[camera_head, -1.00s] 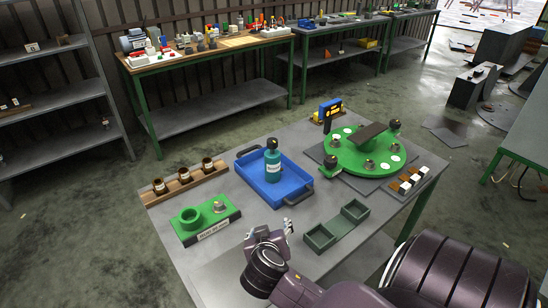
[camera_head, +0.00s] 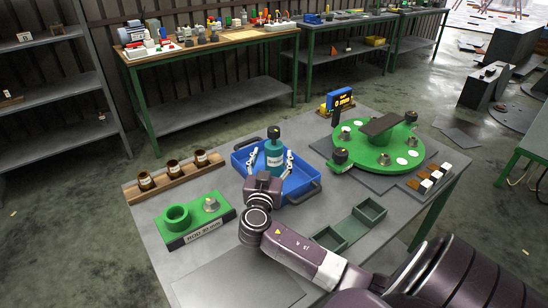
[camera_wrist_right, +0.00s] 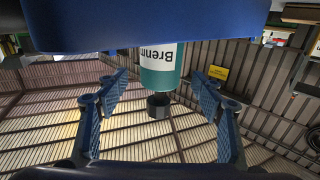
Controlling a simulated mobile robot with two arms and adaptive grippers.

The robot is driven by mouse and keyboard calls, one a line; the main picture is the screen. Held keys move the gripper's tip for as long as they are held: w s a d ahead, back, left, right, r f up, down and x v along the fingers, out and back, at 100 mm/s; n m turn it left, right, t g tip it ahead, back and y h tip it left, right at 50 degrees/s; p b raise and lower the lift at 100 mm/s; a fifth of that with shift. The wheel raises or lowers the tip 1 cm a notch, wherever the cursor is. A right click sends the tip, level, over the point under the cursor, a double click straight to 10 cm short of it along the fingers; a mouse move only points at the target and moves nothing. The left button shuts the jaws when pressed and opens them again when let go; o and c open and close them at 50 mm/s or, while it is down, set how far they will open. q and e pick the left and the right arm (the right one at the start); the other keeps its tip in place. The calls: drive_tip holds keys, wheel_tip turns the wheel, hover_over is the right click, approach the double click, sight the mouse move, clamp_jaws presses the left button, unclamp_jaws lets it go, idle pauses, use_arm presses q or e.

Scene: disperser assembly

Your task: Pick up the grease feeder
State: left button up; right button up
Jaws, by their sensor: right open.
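The likely grease feeder is a teal bottle (camera_head: 274,155) with a white label and a black top, standing upright in the blue tray (camera_head: 309,190). In the right wrist view the bottle (camera_wrist_right: 158,78) appears upside down, with part of its lettering showing. My right gripper (camera_head: 271,163) is open, with one finger on each side of the bottle. In the wrist view there is a visible gap between the bottle and each finger. The gripper's body hides the bottle's base in the head view. My left gripper is not in view.
A green block (camera_head: 194,222) and a wooden rack (camera_head: 174,176) with brown cups lie left of the tray. A green round fixture (camera_head: 376,153) stands to the right. Green open boxes (camera_head: 347,228) sit at front right, partly behind my right arm.

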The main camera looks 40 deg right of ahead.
drive_tip(key=shift+x, duration=1.1)
drive_tip(key=shift+w+d, duration=0.25)
drive_tip(key=shift+d, duration=0.05)
drive_tip(key=shift+s+a, duration=0.1)
drive_tip(key=c, duration=0.4)
clamp_jaws()
drive_tip(key=shift+r, duration=0.15)
